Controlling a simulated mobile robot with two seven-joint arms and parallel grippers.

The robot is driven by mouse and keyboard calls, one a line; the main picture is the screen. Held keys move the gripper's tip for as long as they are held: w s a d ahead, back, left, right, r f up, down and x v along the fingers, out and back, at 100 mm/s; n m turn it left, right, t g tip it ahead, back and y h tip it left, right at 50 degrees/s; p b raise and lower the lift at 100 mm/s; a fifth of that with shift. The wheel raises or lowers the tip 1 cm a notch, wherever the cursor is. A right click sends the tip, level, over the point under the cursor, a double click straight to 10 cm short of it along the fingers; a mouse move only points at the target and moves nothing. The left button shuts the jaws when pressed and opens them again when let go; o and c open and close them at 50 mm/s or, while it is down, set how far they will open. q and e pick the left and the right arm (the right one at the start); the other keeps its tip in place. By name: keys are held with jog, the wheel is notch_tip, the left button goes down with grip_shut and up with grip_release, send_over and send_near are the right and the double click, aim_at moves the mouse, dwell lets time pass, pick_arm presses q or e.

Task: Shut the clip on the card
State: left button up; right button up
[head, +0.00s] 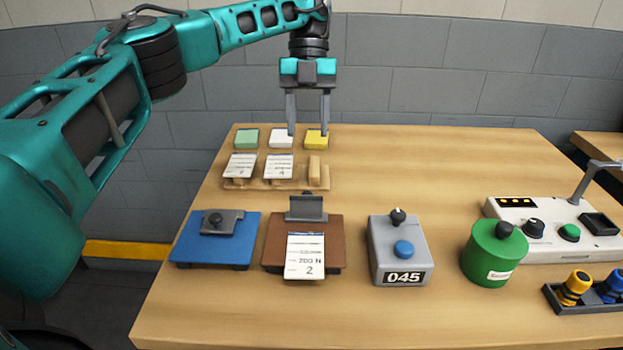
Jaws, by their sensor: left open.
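A white printed card (306,258) lies on a brown clipboard (275,245) near the front left of the table. It reads "200 N" and "2", and its lower end reaches past the board's front edge. The grey clip (306,207) at the back of the brown board stands upright and looks raised off the card. My left gripper (309,131) points down behind the brown board, at the row of coloured pads. Its two fingers are apart, with nothing between them. I cannot tell whether the fingertips touch the white or yellow pad. My right gripper is not in view.
A blue board (188,255) has its clip lying low. Behind are a wooden rack (230,185) with two cards, and green, white and yellow pads (316,137). To the right stand a grey box (415,250) marked 045, a green cylinder (485,265) and a control panel (600,245).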

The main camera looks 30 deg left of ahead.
aim_at(307, 204)
pick_arm(q)
jog(key=x, duration=1.1)
jog(key=shift+s+d+f+b, duration=0.1)
jog(key=shift+f+b, duration=0.1)
jog(key=shift+b, duration=0.1)
grip_shut()
